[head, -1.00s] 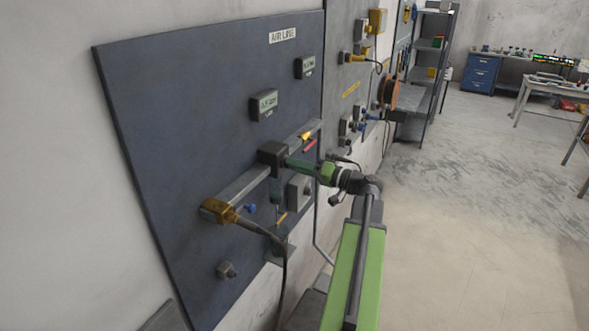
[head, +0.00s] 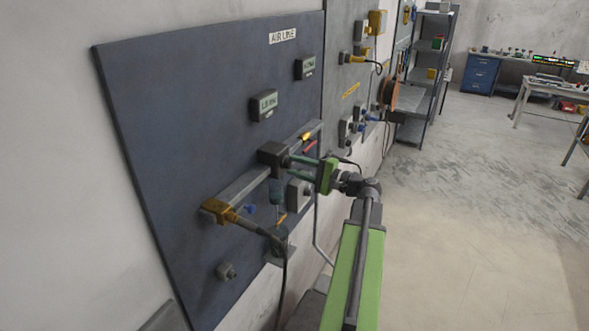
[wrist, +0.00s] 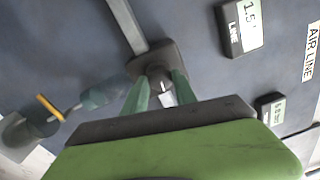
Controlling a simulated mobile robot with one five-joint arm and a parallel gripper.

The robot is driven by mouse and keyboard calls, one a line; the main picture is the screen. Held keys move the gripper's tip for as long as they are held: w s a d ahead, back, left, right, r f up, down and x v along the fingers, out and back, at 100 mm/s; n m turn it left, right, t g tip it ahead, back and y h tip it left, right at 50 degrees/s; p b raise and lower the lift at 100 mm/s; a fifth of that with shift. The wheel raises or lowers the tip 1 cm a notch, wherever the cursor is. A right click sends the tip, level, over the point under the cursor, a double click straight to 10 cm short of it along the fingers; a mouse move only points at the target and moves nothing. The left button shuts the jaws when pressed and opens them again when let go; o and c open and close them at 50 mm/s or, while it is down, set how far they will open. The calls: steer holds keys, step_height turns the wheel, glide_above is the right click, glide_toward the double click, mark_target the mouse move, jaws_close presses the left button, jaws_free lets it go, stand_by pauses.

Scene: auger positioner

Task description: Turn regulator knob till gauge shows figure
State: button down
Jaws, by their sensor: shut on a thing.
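The dark regulator block (head: 272,153) sits on a grey rail on the blue-grey panel. It also shows in the wrist view (wrist: 150,58). My gripper (head: 299,167) reaches it from the right. In the wrist view my gripper's (wrist: 160,88) two green fingers stand on either side of the regulator knob (wrist: 160,82), shut on it; the fingers partly hide the knob. The nearer gauge display (head: 264,106) is on the panel above the regulator. In the wrist view this display (wrist: 242,27) seems to read about 1.5, sideways, with "LINE" under it.
A second small display (head: 306,68) is higher up; its figures are too small to read surely. A yellow fitting (head: 215,211) with a dark hose is at the rail's lower left end. A grey box (head: 299,193) is below my gripper. The floor at right is open.

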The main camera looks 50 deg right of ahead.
steer(key=shift+m, duration=0.6)
steer(key=c, duration=1)
jaws_free()
steer(key=shift+s+d, duration=0.1)
steer(key=v, duration=1.7)
steer(key=shift+s+b, duration=0.25)
steer(key=shift+b, duration=0.1)
